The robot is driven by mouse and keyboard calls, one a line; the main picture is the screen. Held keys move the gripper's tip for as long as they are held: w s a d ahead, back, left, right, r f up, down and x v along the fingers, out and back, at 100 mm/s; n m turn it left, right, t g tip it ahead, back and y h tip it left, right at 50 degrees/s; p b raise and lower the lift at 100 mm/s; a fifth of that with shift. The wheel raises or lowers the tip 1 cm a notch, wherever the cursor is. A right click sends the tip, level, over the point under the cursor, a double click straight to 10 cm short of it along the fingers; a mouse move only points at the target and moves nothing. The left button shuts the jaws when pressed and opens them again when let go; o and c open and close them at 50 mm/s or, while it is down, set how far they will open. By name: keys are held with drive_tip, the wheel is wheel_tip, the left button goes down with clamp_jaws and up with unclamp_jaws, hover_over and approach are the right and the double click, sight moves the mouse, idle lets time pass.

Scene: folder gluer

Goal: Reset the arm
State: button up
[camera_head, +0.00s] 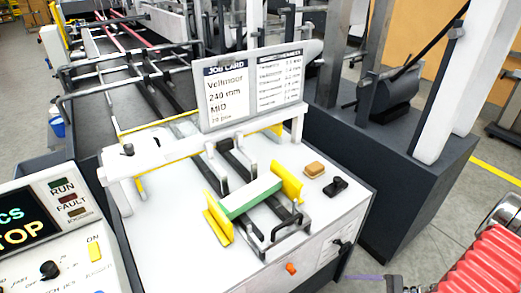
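A red ribbed sleeve (485,268) with a metal ring above it shows at the lower right corner and looks like part of my arm. A small dark fitting sits beside it at the bottom edge. No gripper fingers can be made out, so I cannot see what my gripper holds. The arm is to the right of the white machine table (165,250) and apart from it in the picture.
On the table, a green-and-white bar (250,197) lies between yellow brackets, near a tan block (314,170) and a black knob-like part (335,187). A job card (228,97) stands behind. A control panel (60,240) is at left. Grey floor lies open at right.

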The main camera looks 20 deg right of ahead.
drive_tip(key=w+a+r+n+g+h, duration=0.1)
drive_tip(key=a+r+n+g+h, duration=0.25)
drive_tip(key=r, duration=0.45)
drive_tip(key=a+r+n+g+h, duration=0.2)
drive_tip(key=a+r+n+h, duration=0.15)
drive_tip(key=r, duration=0.45)
drive_tip(key=w+a+r+n+g+h, duration=0.1)
drive_tip(key=a+r+n+g+h, duration=0.15)
drive_tip(key=r+n, duration=0.4)
drive_tip(key=a+r+n+t+h, duration=0.1)
drive_tip(key=a+r+n+t, duration=0.4)
drive_tip(key=a+r, duration=1)
drive_tip(key=shift+s+r+n+t+h, duration=0.35)
drive_tip(key=shift+r+t, duration=0.25)
drive_tip(key=shift+r, duration=0.35)
